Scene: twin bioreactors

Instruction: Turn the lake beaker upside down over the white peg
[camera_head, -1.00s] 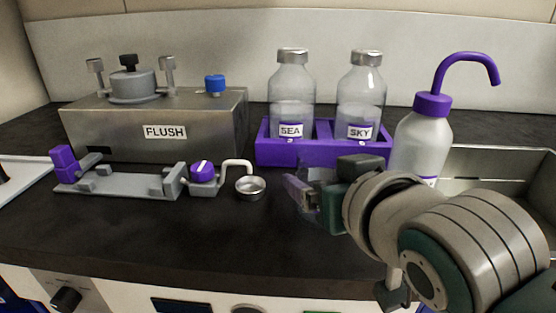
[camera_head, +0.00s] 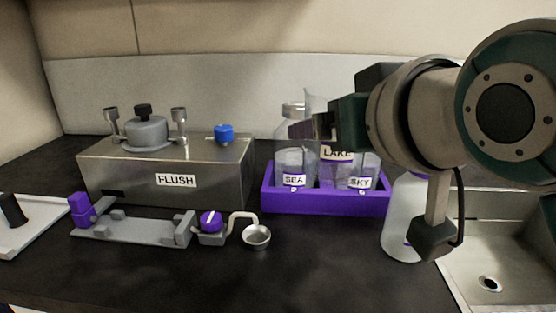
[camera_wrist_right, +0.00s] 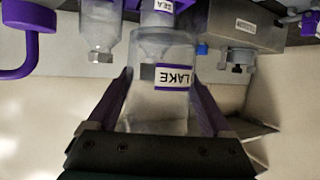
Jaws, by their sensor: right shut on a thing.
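In the right wrist view the purple fingers of my gripper (camera_wrist_right: 163,85) flank the beaker (camera_wrist_right: 155,105) on both sides. I cannot make out a white peg in either view. My left gripper is not in view.
A purple rack (camera_head: 290,203) holds the SEA bottle (camera_head: 293,162) and SKY bottle, partly hidden behind the beaker and arm. A wash bottle and sink (camera_head: 500,270) are right.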

